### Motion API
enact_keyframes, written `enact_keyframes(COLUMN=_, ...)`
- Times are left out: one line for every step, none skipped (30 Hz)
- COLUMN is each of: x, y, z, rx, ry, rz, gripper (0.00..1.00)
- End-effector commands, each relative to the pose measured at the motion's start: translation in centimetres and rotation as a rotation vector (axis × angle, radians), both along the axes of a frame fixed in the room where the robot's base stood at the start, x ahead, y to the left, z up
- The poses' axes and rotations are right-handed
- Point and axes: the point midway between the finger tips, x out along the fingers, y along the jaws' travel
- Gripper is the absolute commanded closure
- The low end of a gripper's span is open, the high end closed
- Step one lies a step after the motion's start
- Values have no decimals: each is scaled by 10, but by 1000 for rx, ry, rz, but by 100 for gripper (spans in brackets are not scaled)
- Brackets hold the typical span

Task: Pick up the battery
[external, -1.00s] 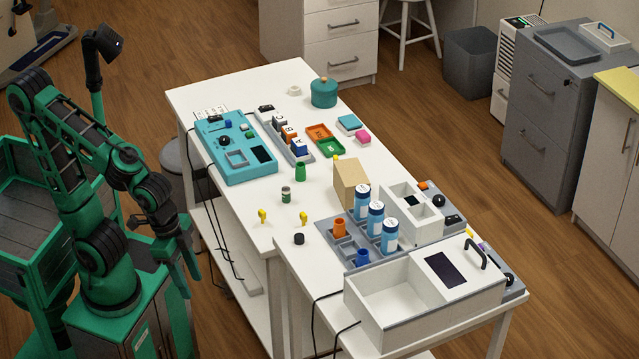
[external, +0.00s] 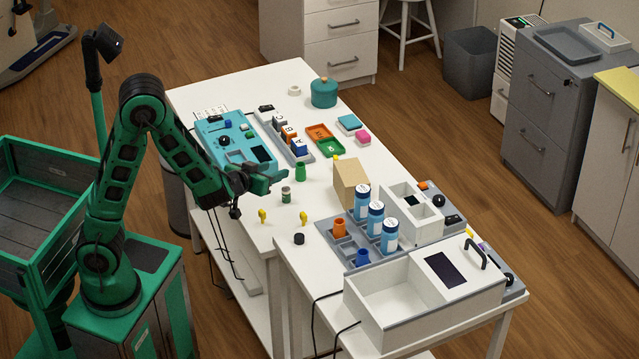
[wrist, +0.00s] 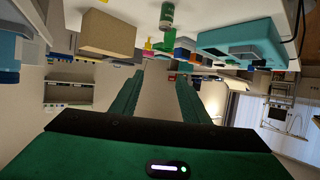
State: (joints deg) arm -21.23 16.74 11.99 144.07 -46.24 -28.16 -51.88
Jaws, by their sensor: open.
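A small dark-green cylinder with a pale label band, seemingly the battery (external: 286,195), stands upright on the white table (external: 262,222) near its front edge. It also shows at the top of the wrist view (wrist: 167,15), which looks upside down. My gripper (external: 277,178) is open and empty, beside and slightly above the cylinder, apart from it as far as I can tell. In the wrist view its two green fingers (wrist: 158,95) are spread with nothing between them.
A teal device (external: 235,165) lies behind my gripper. A cardboard-coloured box (external: 350,182) and a grey rack with blue bottles (external: 375,220) stand to the right.

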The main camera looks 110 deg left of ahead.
Motion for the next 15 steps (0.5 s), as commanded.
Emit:
enact_keyframes(x=0, y=-1, z=-17, rx=-4, ry=12, rz=-3, gripper=58)
enact_keyframes(x=0, y=-1, z=-26, rx=-5, ry=12, rz=-2, gripper=58)
enact_keyframes(x=0, y=-1, z=-37, rx=-6, ry=13, rz=-4, gripper=58)
enact_keyframes(x=0, y=-1, z=-44, rx=-6, ry=12, rz=-4, gripper=58)
enact_keyframes(x=0, y=-1, z=-51, rx=-5, ry=10, rz=-4, gripper=58)
enact_keyframes(x=0, y=-1, z=-59, rx=-4, ry=10, rz=-4, gripper=58)
enact_keyframes(x=0, y=-1, z=-65, rx=-5, ry=9, rz=-4, gripper=58)
enact_keyframes(x=0, y=-1, z=-70, rx=-5, ry=9, rz=-4, gripper=58)
enact_keyframes(x=1, y=-1, z=-75, rx=-4, ry=7, rz=-5, gripper=58)
enact_keyframes(x=1, y=-1, z=-79, rx=-4, ry=6, rz=-4, gripper=58)
enact_keyframes(x=1, y=-1, z=-82, rx=-3, ry=5, rz=-4, gripper=58)
enact_keyframes(x=1, y=-1, z=-85, rx=-3, ry=4, rz=-3, gripper=58)
enact_keyframes(x=1, y=-1, z=-87, rx=-2, ry=3, rz=-3, gripper=58)
enact_keyframes(x=1, y=-1, z=-88, rx=-3, ry=3, rz=-3, gripper=58)
enact_keyframes(x=1, y=0, z=-90, rx=-2, ry=1, rz=-4, gripper=58)
